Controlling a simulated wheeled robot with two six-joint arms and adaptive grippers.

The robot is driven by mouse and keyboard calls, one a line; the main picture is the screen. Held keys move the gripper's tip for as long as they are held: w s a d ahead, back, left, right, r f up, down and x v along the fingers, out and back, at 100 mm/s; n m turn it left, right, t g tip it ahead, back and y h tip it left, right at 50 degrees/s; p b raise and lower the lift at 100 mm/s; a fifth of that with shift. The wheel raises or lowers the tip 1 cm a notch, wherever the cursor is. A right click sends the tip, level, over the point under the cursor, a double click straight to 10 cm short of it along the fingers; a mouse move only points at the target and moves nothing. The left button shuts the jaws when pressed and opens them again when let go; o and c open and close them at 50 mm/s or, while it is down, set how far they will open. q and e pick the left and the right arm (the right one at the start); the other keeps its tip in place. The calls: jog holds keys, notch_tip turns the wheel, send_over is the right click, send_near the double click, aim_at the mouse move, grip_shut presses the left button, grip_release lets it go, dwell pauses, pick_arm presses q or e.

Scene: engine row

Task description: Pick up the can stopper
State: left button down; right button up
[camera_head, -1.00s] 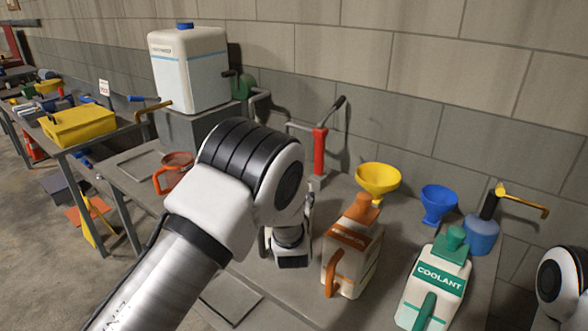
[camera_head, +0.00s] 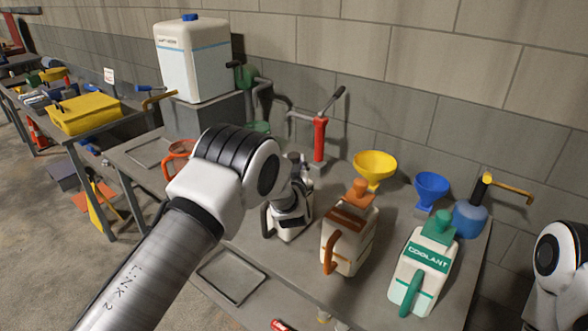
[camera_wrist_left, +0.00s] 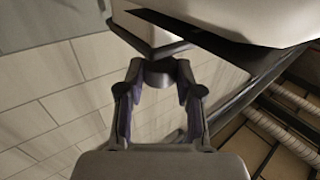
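In the left wrist view my left gripper (camera_wrist_left: 158,78) has its fingertips close in on both sides of a small dark stopper (camera_wrist_left: 158,70). The fingers appear shut on it. Just beyond it is the dark-edged, white body of a can (camera_wrist_left: 148,22); I cannot tell whether the stopper is still seated. In the head view the white can with black parts (camera_head: 287,228) stands on the bench, and my left gripper (camera_head: 291,192) is over its top, partly hidden by my left arm. My right gripper is out of view.
An orange-capped can (camera_head: 348,240) and a green coolant can (camera_head: 422,270) stand to the right. Behind are a yellow funnel (camera_head: 374,168), a blue funnel (camera_head: 431,188) and a red pump (camera_head: 319,140). A flat tray (camera_head: 232,276) lies in front.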

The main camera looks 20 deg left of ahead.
aim_at(295, 156)
pick_arm(q)
jog(key=shift+w+f, duration=0.15)
jog(key=shift+f, duration=0.1)
jog(key=shift+r+p, duration=0.3)
jog(key=shift+r, duration=0.3)
notch_tip(295, 156, up, 2)
jog(key=shift+w+r+p, duration=0.1)
jog(key=shift+r+p, duration=0.1)
jog(key=shift+p, duration=0.3)
jog(key=a+r+p+v, duration=0.1)
jog(key=p+v, duration=0.3)
jog(key=v, duration=1.2)
jog(key=shift+s+a+r, duration=0.3)
jog(key=shift+a, duration=0.05)
jog(key=c, duration=1.3)
grip_release()
grip_shut()
notch_tip(295, 156, up, 5)
jog(key=p, duration=0.3)
